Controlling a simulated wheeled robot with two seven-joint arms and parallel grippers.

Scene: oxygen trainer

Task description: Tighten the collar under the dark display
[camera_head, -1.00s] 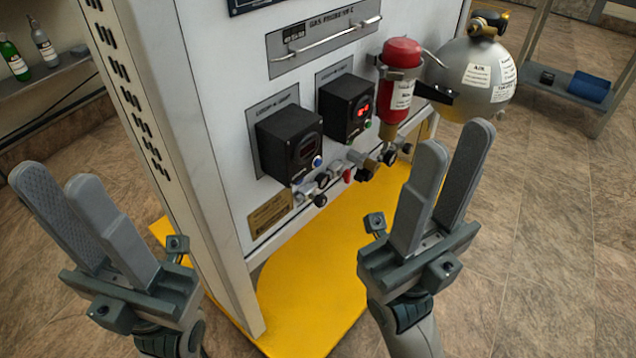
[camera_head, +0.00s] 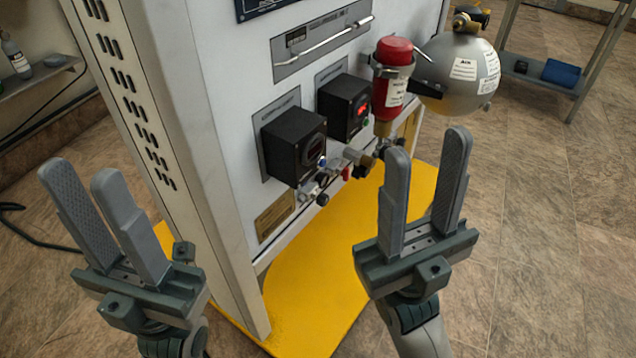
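The dark display (camera_head: 294,146) is the left of two black boxes on the white cabinet front; its screen is unlit. The other box (camera_head: 345,106) shows red lit digits. Below the dark display is a small cluster of metal fittings (camera_head: 311,191) with a dark knob; the collar is too small to tell apart there. My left gripper (camera_head: 76,175) is open and empty, left of the cabinet. My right gripper (camera_head: 427,143) is open and empty, in front and to the right of the fittings. Neither gripper touches the cabinet.
A red cylinder (camera_head: 391,88) and a round grey air tank (camera_head: 464,72) are mounted at the cabinet's right. A yellow base (camera_head: 318,292) spreads under the cabinet. A shelf with a bottle (camera_head: 17,58) stands far left.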

